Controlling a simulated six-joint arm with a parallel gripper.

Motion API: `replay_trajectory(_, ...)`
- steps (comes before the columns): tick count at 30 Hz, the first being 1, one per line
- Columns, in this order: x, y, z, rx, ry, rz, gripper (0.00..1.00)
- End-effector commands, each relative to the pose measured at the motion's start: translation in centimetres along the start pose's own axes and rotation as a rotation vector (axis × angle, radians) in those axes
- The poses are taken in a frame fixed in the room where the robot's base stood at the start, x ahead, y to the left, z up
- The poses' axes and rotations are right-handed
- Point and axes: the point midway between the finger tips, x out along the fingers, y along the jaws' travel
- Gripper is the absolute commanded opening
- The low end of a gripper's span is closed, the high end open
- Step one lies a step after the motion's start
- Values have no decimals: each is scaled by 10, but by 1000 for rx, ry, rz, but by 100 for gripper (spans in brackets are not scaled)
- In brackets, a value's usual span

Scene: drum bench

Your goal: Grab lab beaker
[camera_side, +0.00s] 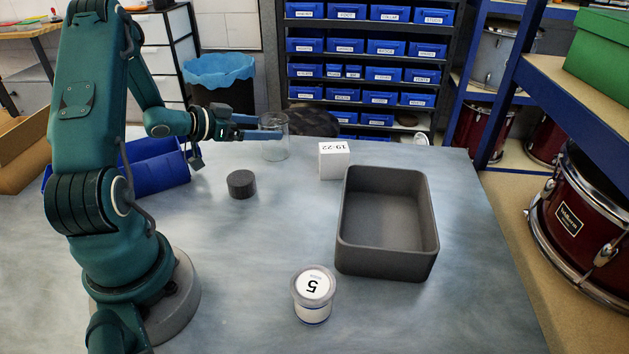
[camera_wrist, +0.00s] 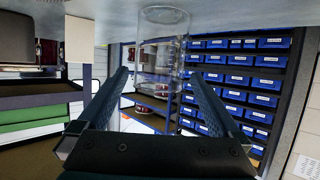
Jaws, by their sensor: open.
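The clear glass beaker (camera_side: 276,150) stands upright on the bench toward the back in the side view. In the wrist view, which looks upside down, the beaker (camera_wrist: 163,42) shows at the top centre, in line with the gap between the fingers. My gripper (camera_side: 268,127) is level with the beaker's upper part and reaches it from the left. Its blue fingertips overlap the glass in the side view. In the wrist view my gripper (camera_wrist: 160,76) is open, with space on both sides of the beaker. I cannot tell whether a finger touches the glass.
A dark round puck (camera_side: 241,184) lies in front of the beaker. A white box (camera_side: 334,162) stands to its right, with a grey tray (camera_side: 428,250) beyond. A lidded white tub (camera_side: 313,298) is near the front. A blue bin (camera_side: 155,165) is behind my arm.

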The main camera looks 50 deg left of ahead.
Motion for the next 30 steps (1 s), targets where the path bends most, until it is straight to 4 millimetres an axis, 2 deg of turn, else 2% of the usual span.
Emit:
replay_trajectory(15,65,1,0,3,0,2,100)
replay_trajectory(25,71,1,0,1,0,0,100)
replay_trajectory(26,71,0,0,1,0,0,92)
replay_trajectory(30,71,0,0,1,0,0,39)
